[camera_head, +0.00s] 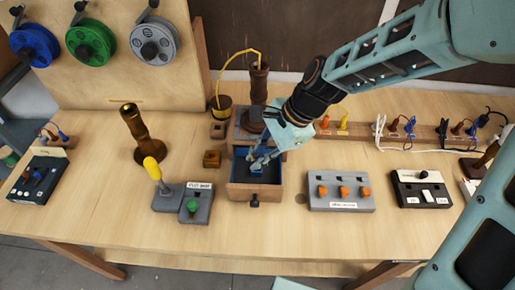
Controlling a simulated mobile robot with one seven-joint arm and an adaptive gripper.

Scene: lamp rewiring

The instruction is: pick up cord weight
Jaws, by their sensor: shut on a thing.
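My gripper (261,162) reaches down into the open drawer (254,192) of a small wooden box (248,125) at the middle of the table. The drawer has a dark blue inside. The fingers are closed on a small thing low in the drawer. The fingers and the dark lining mostly hide it, so its shape is hard to tell; it fits the place of the cord weight. A small brown block (212,158) stands on the table just left of the drawer, apart from the gripper.
Left of the drawer are a yellow-handled grey device (168,190) and a brown turned post (143,133). Right are a grey box with orange switches (340,191) and a white-and-black box (420,189). Wire spools (92,43) hang behind. Bare table lies at the front right of the drawer.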

